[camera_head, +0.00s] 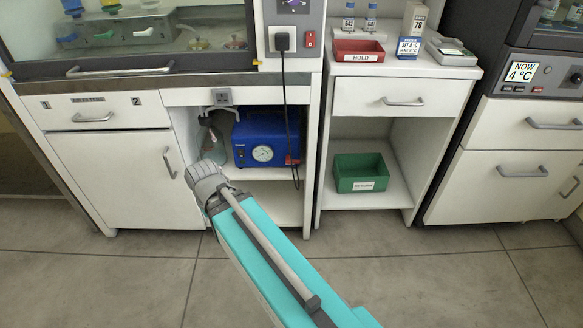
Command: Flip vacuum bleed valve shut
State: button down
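A blue vacuum pump (270,132) with a round dial gauge (262,153) stands on the shelf of the open bay under the hood. A small red part (292,160) shows at its lower right front. I cannot tell whether this is the bleed valve or a switch, or how any valve handle is set. A clear vessel with tubing (205,140) stands left of the pump, partly shaded. My teal arm reaches from the lower right to a grey joint in front of the bay's lower left. My gripper's fingers do not show.
A black cord hangs from a plug (282,42) past the pump's right side. A closed cabinet door (122,185) is to the left. A green bin (361,173) sits in the right cart, below a red HOLD tray (357,52). Open floor lies in front.

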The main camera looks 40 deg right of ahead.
aim_at(288, 158)
jog(key=u, duration=0.05)
jog(key=k, duration=1.45)
jog(key=z, duration=0.65)
jog(key=i, duration=1.05)
